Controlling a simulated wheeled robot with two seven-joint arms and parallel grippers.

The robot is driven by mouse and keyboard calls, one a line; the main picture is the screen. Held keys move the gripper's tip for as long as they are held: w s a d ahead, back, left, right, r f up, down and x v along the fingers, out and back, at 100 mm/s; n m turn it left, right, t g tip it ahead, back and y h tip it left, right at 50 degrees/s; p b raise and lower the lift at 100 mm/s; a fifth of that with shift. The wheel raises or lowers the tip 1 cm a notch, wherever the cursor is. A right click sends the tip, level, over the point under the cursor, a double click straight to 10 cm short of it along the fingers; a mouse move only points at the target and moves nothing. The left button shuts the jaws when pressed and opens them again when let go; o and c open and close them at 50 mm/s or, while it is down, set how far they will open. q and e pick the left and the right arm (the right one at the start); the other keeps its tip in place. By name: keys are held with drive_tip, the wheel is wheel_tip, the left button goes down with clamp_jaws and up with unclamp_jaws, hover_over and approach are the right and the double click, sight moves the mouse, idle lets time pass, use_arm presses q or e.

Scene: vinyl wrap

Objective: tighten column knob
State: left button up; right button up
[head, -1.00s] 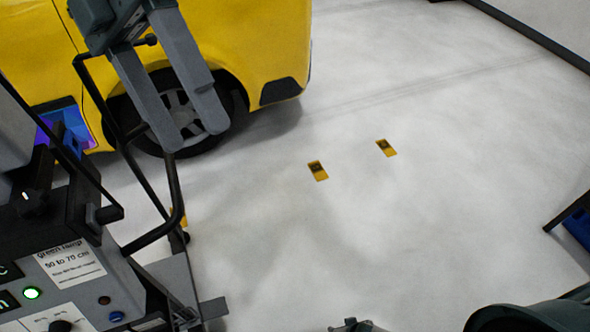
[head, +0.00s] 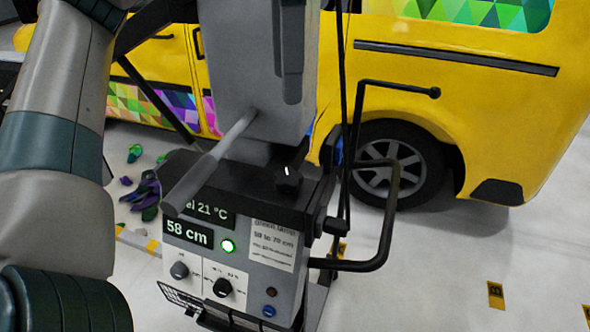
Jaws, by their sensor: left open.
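The column knob (head: 288,180) is black with a white mark and sits at the foot of the grey column (head: 236,80), above the control box. Its face is in plain sight. My right gripper is not in view.
A grey lever (head: 208,165) sticks out from the column left of the knob. The control box (head: 215,270) has a lit green light and dials. A black bent-tube handle (head: 385,225) stands to the right. A yellow van (head: 470,90) is behind. Floor at lower right is mostly clear.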

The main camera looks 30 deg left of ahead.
use_arm(q)
drive_tip(key=shift+s+a+f, duration=0.1)
drive_tip(key=shift+a, duration=0.05)
approach(288, 176)
wheel_tip(288, 176, down, 8)
drive_tip(key=shift+f+p, duration=0.1)
drive_tip(key=shift+p, duration=0.2)
idle(0.6)
drive_tip(key=c, duration=1.1)
